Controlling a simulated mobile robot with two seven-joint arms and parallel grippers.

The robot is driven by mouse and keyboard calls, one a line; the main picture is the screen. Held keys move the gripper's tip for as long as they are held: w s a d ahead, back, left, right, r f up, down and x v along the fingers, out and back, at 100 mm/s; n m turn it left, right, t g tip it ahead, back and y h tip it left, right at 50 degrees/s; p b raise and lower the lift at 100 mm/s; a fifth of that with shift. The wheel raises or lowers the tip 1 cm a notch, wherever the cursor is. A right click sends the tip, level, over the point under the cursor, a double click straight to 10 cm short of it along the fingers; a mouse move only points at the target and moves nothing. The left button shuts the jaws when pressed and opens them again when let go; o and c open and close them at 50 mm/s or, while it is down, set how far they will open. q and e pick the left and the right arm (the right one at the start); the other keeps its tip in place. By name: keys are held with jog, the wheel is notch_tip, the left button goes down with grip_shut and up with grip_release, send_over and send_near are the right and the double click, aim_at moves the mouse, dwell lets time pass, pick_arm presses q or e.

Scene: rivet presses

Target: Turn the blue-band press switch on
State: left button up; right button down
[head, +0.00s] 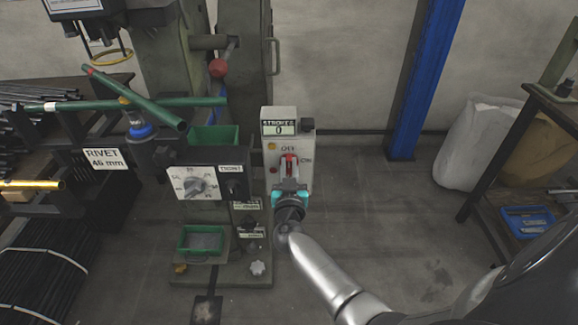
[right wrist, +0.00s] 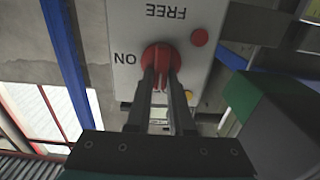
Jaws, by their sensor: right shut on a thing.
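The grey switch box (head: 280,122) stands at the side of a green press, with a counter display reading 0 at its top. Its red rotary switch (head: 289,166) sits between an OFF label above and an ON label to the right. My right gripper (head: 289,182) is shut on the red switch, coming from below. In the right wrist view the red switch (right wrist: 160,60) has its ridge between the two fingers, upright in line with FREE and square to ON. The pointer's end is hidden. My left gripper is not in view.
A dial panel (head: 205,183) and green trays (head: 201,238) are left of the box. A red ball lever (head: 218,68) is above, and green tubes (head: 110,104) lie across the left. A side table (head: 540,215) stands at right. The floor between is clear.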

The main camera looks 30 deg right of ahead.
jog(key=shift+m, duration=0.3)
jog(key=shift+m+p, duration=0.4)
jog(key=shift+m, duration=0.5)
jog(key=m, duration=0.2)
jog(key=shift+s+d+f+m, duration=0.1)
jog(key=shift+s+d+m, duration=0.1)
jog(key=shift+m, duration=0.2)
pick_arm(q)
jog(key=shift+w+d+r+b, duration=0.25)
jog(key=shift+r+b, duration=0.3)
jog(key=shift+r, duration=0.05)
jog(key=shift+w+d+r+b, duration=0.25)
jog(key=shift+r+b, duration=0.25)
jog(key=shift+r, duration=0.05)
pick_arm(e)
jog(key=shift+s+d+f+m, duration=0.1)
jog(key=shift+f+m, duration=0.1)
jog(key=shift+m, duration=1.9)
jog(key=shift+d+f+m, duration=0.1)
jog(key=shift+f+m, duration=0.1)
jog(key=shift+m, duration=1.9)
jog(key=shift+s+d+f+m, duration=0.1)
jog(key=shift+f+m, duration=0.1)
jog(key=shift+m, duration=1.9)
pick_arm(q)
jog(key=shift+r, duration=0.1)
pick_arm(e)
jog(key=c, duration=0.8)
grip_release()
